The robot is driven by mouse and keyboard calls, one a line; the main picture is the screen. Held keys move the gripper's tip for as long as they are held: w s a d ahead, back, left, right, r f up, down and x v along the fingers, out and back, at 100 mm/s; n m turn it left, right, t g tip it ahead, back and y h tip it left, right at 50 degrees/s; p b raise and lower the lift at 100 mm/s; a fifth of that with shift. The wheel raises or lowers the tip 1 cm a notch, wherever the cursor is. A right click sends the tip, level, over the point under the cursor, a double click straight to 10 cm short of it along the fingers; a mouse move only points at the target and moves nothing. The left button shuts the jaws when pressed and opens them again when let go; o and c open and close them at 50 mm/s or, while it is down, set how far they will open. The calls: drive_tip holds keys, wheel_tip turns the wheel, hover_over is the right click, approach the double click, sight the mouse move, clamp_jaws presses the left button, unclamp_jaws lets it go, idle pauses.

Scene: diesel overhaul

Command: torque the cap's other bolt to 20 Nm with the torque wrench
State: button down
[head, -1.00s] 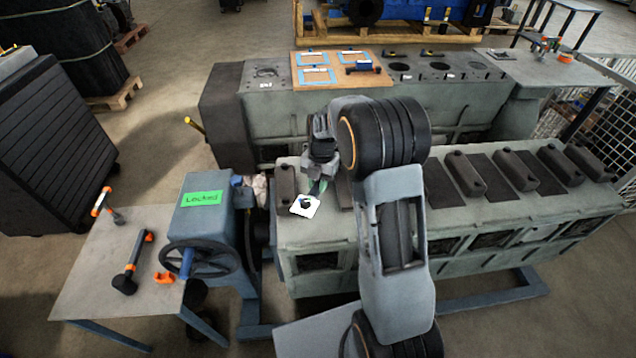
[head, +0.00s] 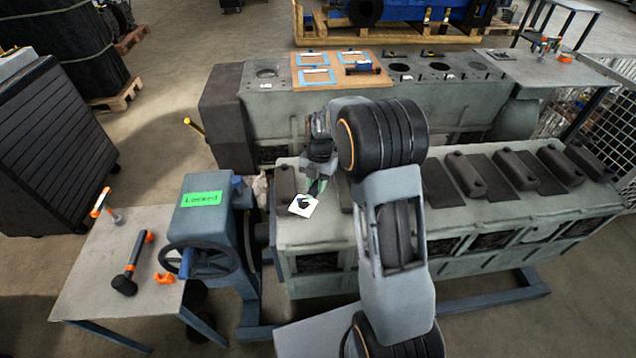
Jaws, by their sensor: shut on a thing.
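My gripper (head: 319,181) is low over the left end of the front engine block (head: 350,225). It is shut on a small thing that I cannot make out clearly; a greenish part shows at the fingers. Just below and left of the fingers is a white square piece (head: 297,210) with a dark shape on it. A dark cap (head: 285,181) stands on the block just left of the gripper. More dark caps (head: 465,176) line the block to the right. I cannot make out the torque wrench or any bolt head. My arm hides part of the block's top.
A blue stand with a handwheel (head: 200,258) and a green "Locked" sign (head: 202,198) adjoins the block's left end. The left table (head: 85,285) holds a black and orange mallet-like tool (head: 131,265). Behind is a second block (head: 225,115) with a wooden board (head: 335,82).

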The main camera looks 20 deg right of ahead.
drive_tip(key=shift+w+a+r, duration=0.1)
drive_tip(key=shift+w+a, duration=0.05)
drive_tip(key=shift+a, duration=0.1)
drive_tip(key=shift+w+a, duration=0.2)
drive_tip(key=shift+w+a+t+b, duration=0.2)
drive_tip(key=shift+a+t+b, duration=0.1)
drive_tip(key=shift+b, duration=0.15)
drive_tip(key=shift+w+m, duration=0.1)
drive_tip(key=shift+m, duration=0.2)
drive_tip(key=shift+w+a, duration=0.15)
idle(0.3)
drive_tip(key=shift+w+a+m+y+b, duration=0.15)
drive_tip(key=shift+w+a+m+b, duration=0.05)
drive_tip(key=shift+w+a+m, duration=0.45)
drive_tip(key=shift+w+a+m+y+b, duration=0.2)
drive_tip(key=shift+w+a+m, duration=0.2)
drive_tip(key=shift+w+m, duration=0.25)
idle(2.1)
drive_tip(key=shift+d, duration=0.1)
drive_tip(key=shift+s+d+b, duration=0.2)
drive_tip(key=shift+s+b, duration=0.1)
drive_tip(key=shift+s, duration=0.1)
